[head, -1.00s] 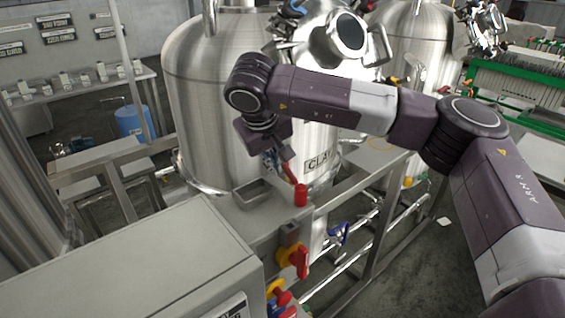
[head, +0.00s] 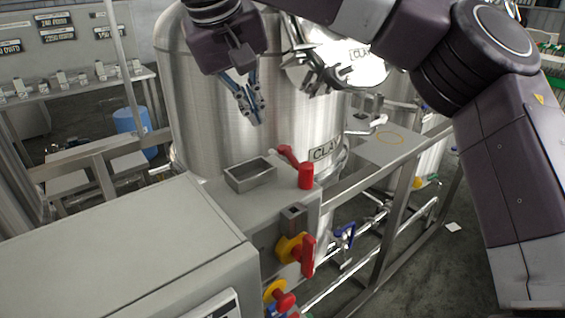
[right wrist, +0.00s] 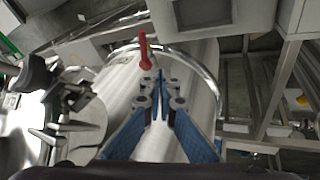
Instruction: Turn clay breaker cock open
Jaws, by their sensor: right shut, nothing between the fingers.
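A red bent lever (head: 287,154) and an upright red grip (head: 305,177) stand on the grey ledge in front of the steel tank with the CLAY label (head: 326,150). I cannot tell whether this or the lower red-and-yellow handle is the clay breaker cock. My right gripper (head: 257,118) is shut and empty, pointing down in front of the tank, above and left of the red lever, apart from it. In the right wrist view the shut fingertips (right wrist: 160,76) are below a red handle (right wrist: 145,52). My left gripper is not in view.
A red handle on a yellow body (head: 297,250) is on the front below the ledge. An open metal box (head: 250,175) sits left of the lever. A grey cabinet (head: 130,250) fills the lower left. Pipes with a blue valve handle (head: 344,236) run below right.

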